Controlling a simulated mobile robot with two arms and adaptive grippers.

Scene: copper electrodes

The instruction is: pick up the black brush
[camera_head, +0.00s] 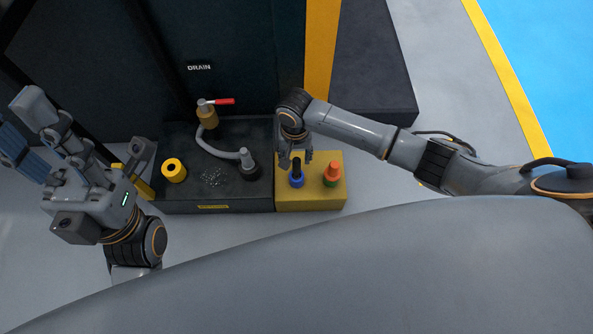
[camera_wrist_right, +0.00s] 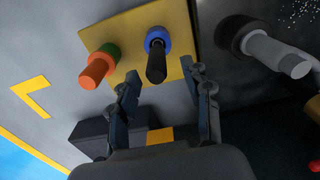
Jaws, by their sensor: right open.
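The black brush (camera_head: 296,168) stands in a blue ring on a yellow block (camera_head: 312,198). In the right wrist view the black brush (camera_wrist_right: 156,67) points toward the camera, with the blue ring (camera_wrist_right: 158,38) around its base. My right gripper (camera_head: 296,158) is over the brush. In the right wrist view the gripper (camera_wrist_right: 165,80) is open, its two fingers on either side of the brush's line, with no visible contact. My left gripper (camera_head: 82,140) is at the left with its fingers spread, empty, well away from the brush.
An orange-handled tool (camera_head: 332,171) in a green ring stands just right of the brush. Left of the block, a dark tray (camera_head: 225,195) holds a yellow cylinder (camera_head: 174,170), a hose fitting (camera_head: 249,165) and a valve with a red lever (camera_head: 224,101).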

